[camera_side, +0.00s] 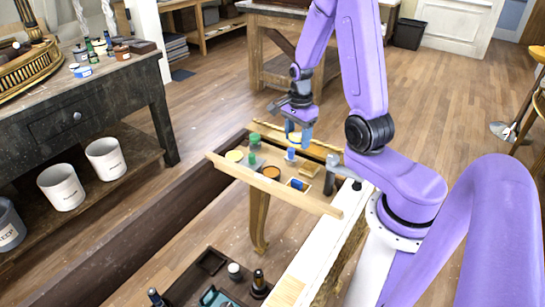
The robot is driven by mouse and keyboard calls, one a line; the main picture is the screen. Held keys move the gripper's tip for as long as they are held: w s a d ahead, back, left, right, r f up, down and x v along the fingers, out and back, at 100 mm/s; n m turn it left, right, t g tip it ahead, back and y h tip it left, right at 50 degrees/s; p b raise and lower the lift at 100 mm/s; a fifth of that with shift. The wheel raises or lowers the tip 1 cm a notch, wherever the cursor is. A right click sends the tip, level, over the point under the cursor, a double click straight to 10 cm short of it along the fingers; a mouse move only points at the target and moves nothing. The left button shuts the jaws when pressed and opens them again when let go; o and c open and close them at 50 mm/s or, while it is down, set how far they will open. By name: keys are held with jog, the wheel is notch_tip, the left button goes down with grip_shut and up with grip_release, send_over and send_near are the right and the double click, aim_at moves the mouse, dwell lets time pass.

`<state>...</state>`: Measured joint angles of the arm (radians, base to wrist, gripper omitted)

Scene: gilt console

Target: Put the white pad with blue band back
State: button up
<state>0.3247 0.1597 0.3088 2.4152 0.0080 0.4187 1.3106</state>
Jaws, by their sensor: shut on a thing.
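My gripper (299,131) points down above the far part of the wooden tray-like top (228,170) of the gilt console. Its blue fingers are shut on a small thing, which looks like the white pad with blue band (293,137). The pad is small and partly hidden by the fingers, so its band is hard to make out. Whether it touches anything below cannot be told. On the top, near the gripper, stand a blue and white piece (291,154), green-topped pieces (254,139) and round yellow pads (271,171). A blue roll (298,185) lies near the front edge.
A pale wooden strip (320,205) runs along the top's front edge. A dark tray (212,262) with bottles stands at the bottom. A dark workbench (100,86) with jars and white buckets (61,187) stands left. Open floor (215,95) lies behind.

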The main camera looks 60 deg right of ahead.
jog(key=shift+s+a, duration=0.35)
jog(key=shift+a, duration=0.1)
jog(key=w+d+f, duration=0.3)
jog(key=w+f, duration=0.1)
jog(key=w, duration=0.4)
send_over(272, 156)
jog(key=f, duration=0.5)
jog(key=shift+s+a+f, duration=0.15)
jog(key=shift+s, duration=0.15)
jog(key=shift+w+f, duration=0.15)
jog(key=shift+f, duration=1.65)
jog(key=shift+f, duration=0.1)
jog(key=o, duration=0.7)
jog(key=shift+o, duration=0.2)
